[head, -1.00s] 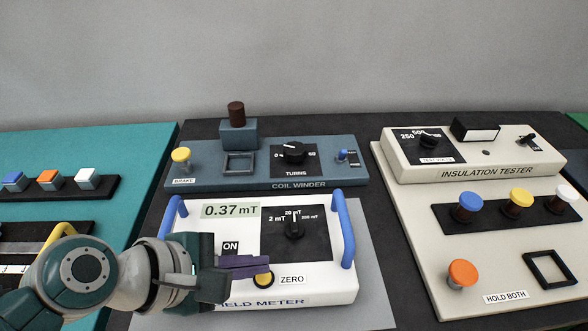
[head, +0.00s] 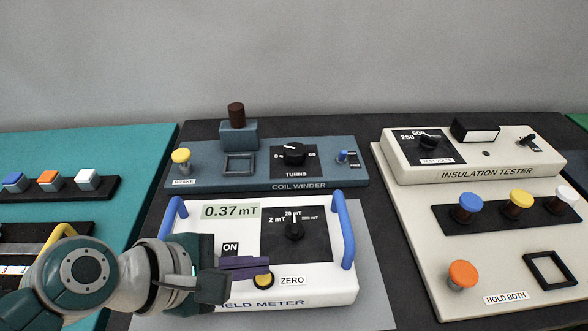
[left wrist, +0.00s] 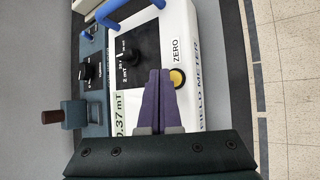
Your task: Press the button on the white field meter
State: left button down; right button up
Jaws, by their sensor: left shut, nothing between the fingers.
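The white field meter (head: 330,283) stands in the lower middle of the head view, with blue handles and a display reading 0.37 mT. Its yellow button (head: 263,280) sits in a dark ring beside the ZERO label. In the left wrist view the yellow button (left wrist: 177,78) shows just right of the fingertips. My left gripper (head: 268,266) is shut and empty, its purple fingers over the meter's front, partly covering the button in the head view. The fingers (left wrist: 160,75) also show in the left wrist view. I cannot tell whether they touch the button. My right gripper is not in view.
A blue-grey coil winder (head: 220,177) stands behind the meter. A cream insulation tester (head: 400,215) with several coloured buttons is at the right. A teal bench (head: 90,150) with a button strip is at the left. The wall behind is bare.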

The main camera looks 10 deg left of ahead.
aim_at(256, 283)
pick_arm(q)
jog(key=shift+f, duration=0.1)
dwell(0.7)
jog(key=shift+f, duration=0.3)
jog(key=shift+f+b, duration=0.4)
jog(key=shift+b, duration=0.1)
dwell(0.5)
jog(key=shift+r, duration=0.1)
jog(key=shift+r+p, duration=0.7)
jog(key=shift+p, duration=0.25)
jog(key=shift+r, duration=0.15)
notch_tip(256, 283, up, 5)
jog(key=p, duration=0.5)
